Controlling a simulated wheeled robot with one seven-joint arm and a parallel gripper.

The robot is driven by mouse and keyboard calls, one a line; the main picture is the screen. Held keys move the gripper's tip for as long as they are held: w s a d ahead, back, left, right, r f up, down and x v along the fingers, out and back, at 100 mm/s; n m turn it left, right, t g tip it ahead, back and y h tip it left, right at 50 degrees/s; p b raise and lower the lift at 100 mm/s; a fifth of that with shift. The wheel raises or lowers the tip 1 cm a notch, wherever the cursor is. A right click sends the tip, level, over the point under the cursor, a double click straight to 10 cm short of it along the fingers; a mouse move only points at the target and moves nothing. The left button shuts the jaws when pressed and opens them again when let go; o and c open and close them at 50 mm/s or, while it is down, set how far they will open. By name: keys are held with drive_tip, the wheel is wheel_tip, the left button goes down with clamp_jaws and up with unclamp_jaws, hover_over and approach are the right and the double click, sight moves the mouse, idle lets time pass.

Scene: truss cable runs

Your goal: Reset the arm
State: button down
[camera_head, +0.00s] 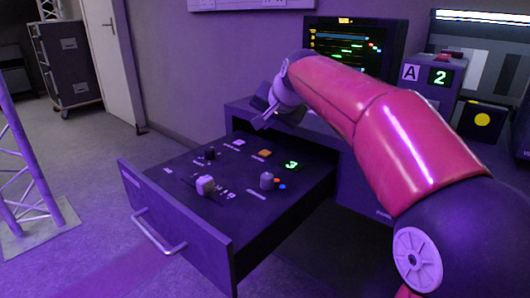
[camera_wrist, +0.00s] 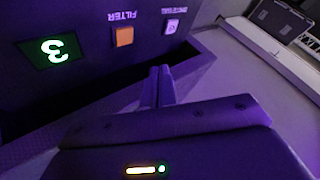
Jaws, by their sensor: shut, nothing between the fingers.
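My arm, in pink-red casing, reaches in from the right in the head view. My gripper (camera_head: 266,122) hangs above the back edge of the open drawer panel (camera_head: 220,222), apart from it. In the wrist view my gripper (camera_wrist: 160,72) shows two fingers close together, shut and empty. Beyond the fingers are an orange button (camera_wrist: 123,37) marked FILTER, a white button (camera_wrist: 171,27) and a green "3" display (camera_wrist: 54,49). The same orange button (camera_head: 265,153) and display (camera_head: 291,165) show in the head view.
The drawer carries knobs (camera_head: 205,185) and a front handle (camera_head: 158,232). A monitor (camera_head: 350,42) and a box marked A 2 (camera_head: 430,75) stand behind my arm. A truss (camera_head: 25,180) stands at left, a wheeled case (camera_head: 68,65) at the back. Floor left of the drawer is clear.

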drive_tip(key=shift+n+h, duration=0.5)
drive_tip(key=shift+h, duration=0.3)
drive_tip(key=s+d, duration=0.2)
drive_tip(key=s, duration=0.1)
drive_tip(key=s+d+p, duration=0.1)
drive_tip(key=s+d, duration=0.1)
drive_tip(key=s, duration=0.1)
drive_tip(key=s+d, duration=0.2)
drive_tip(key=s, duration=0.1)
drive_tip(key=shift+f, duration=0.2)
drive_tip(key=s+d+f+g+h+p, duration=0.1)
drive_tip(key=s+d+f, duration=0.3)
drive_tip(key=s, duration=0.4)
drive_tip(key=s+d+f+n+h+p, duration=0.1)
drive_tip(key=s+d+f, duration=0.2)
drive_tip(key=s, duration=0.6)
drive_tip(key=s+d+f+n+g, duration=0.1)
drive_tip(key=s+d+f, duration=0.3)
drive_tip(key=s+f, duration=0.2)
drive_tip(key=shift+s+d+f+g+h+p, duration=0.3)
drive_tip(key=shift+s+h+p, duration=0.1)
drive_tip(key=shift+s, duration=0.75)
drive_tip(key=shift+a, duration=0.1)
